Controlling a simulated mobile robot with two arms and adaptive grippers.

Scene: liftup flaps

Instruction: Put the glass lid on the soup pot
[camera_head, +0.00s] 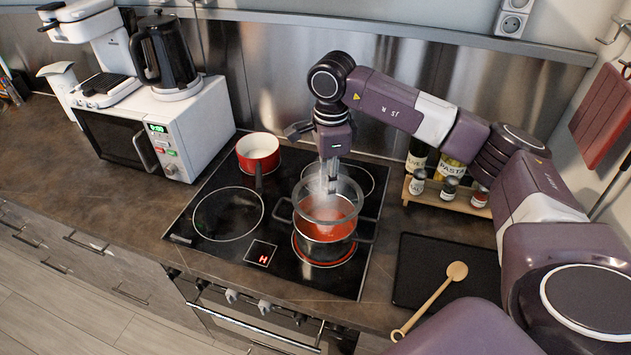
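The soup pot (323,252) is a steel pot with side handles and red soup inside. It stands on the front right zone of the hob, which glows red around its base. The round glass lid (350,194) is see-through and overlaps the pot's back and opening in the picture. It appears to be just above the pot, set slightly to the back; whether its rim touches the pot is hard to tell. My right gripper (330,188) points down and appears shut on the top of the lid, at its middle. My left gripper is not in view.
A red saucepan (258,153) stands at the back left of the hob (205,240). A spice rack (455,203) with bottles is right of the hob. A wooden spoon (434,297) lies on a black board (470,262). A microwave (195,130) stands left.

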